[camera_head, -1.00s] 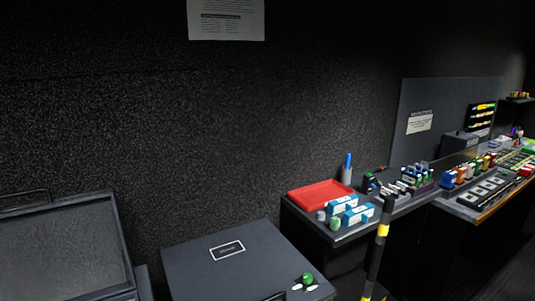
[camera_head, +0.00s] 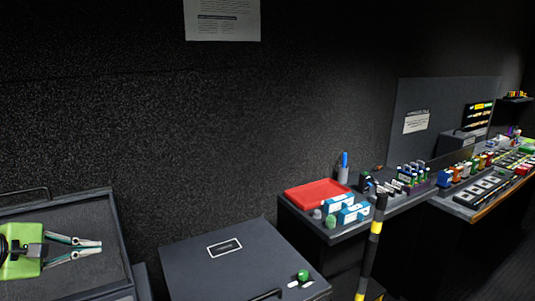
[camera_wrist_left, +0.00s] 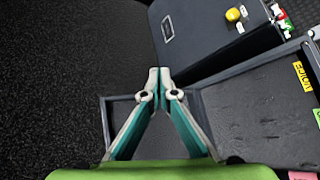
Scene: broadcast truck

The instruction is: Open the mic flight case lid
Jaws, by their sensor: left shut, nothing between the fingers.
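A dark grey flight case with a flat, closed lid (camera_head: 215,270) stands at the bottom centre of the head view. A white-framed label (camera_head: 225,247) is on the lid, and a black handle (camera_head: 266,295) shows at its front edge. In the left wrist view a dark lid with a label (camera_wrist_left: 190,40) is at the top, beyond the fingertips. My left gripper (camera_head: 101,245) is left of the case, above a dark tray-like surface, apart from the lid. Its fingertips meet in the left wrist view (camera_wrist_left: 160,72), with nothing between them. My right gripper is out of view.
A green knob (camera_head: 303,274) with white pieces sits at the lid's front right corner. A rimmed dark tray (camera_head: 123,235) lies left of the case. A desk with a red tray (camera_head: 318,194) and a black-and-yellow pole (camera_head: 373,240) stand to the right.

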